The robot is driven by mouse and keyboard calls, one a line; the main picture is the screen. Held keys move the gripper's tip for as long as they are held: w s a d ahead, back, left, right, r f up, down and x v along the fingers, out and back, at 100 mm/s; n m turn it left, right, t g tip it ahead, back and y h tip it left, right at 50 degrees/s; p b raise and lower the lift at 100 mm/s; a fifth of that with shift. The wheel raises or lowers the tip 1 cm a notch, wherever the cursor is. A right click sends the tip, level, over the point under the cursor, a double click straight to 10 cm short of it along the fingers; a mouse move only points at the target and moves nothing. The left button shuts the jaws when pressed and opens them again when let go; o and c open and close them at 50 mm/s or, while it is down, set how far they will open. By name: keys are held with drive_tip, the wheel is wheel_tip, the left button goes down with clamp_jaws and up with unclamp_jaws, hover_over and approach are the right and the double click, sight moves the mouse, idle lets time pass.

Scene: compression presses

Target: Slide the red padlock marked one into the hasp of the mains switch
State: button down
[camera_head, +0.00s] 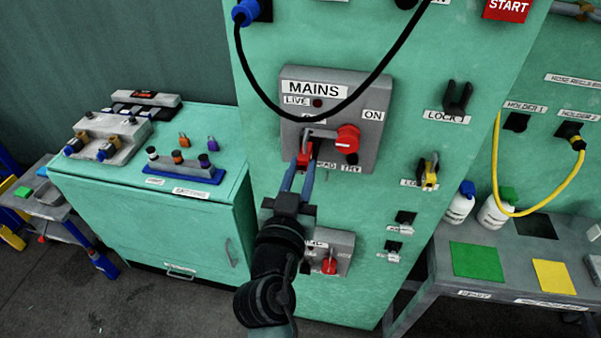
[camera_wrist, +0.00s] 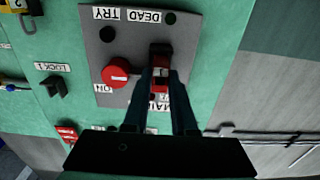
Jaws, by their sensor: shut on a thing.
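The red padlock (camera_head: 304,158) is between the fingertips of my gripper (camera_head: 299,170), held up against the grey mains switch panel (camera_head: 371,102). Its grey shackle is up at the hasp (camera_head: 312,134), left of the red switch knob (camera_head: 348,139); I cannot tell whether the shackle is through the hasp. In the wrist view the padlock (camera_wrist: 160,80) sits between the two blue fingers (camera_wrist: 163,92), beside the red knob (camera_wrist: 116,73). The number on the padlock is not readable. The fingers are shut on the padlock.
A black cable (camera_head: 305,117) hangs across the mains panel. A smaller panel with a red knob (camera_head: 329,266) is below, partly behind my arm. An empty black hook marked LOCK 1 (camera_head: 457,98) is at right.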

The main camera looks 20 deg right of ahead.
drive_tip(key=shift+b+x, duration=0.45)
drive_tip(key=shift+x, duration=0.9)
drive_tip(key=c, duration=0.6)
unclamp_jaws()
drive_tip(key=shift+c, duration=0.2)
drive_tip(key=shift+s+a+f, duration=0.1)
drive_tip(key=shift+s+a, duration=0.15)
drive_tip(key=shift+s, duration=0.05)
drive_tip(key=b+v, duration=0.4)
drive_tip(key=v, duration=0.8)
drive_tip(key=shift+s, duration=0.1)
